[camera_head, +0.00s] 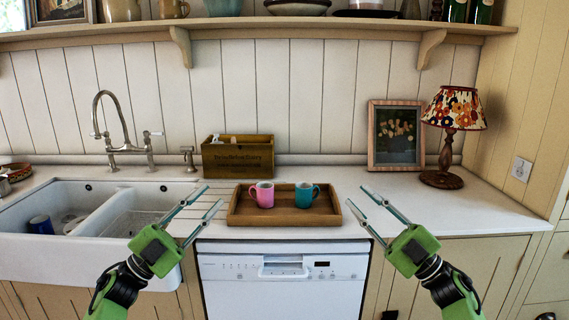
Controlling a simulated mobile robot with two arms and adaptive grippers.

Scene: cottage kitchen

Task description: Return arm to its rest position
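My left gripper (203,216) is open and empty in the head view. It is in front of the counter edge, left of the wooden tray. My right gripper (367,216) is also open and empty, at the tray's right front. Both arms are green and black and come in from the bottom corners, roughly mirrored. Neither gripper holds anything.
A wooden tray (284,221) on the white counter (350,178) holds a pink mug (265,195) and a teal mug (304,196). A wooden box (238,159), framed picture (395,136) and lamp (453,110) stand behind. The sink (100,245) holds a blue cup (41,225).

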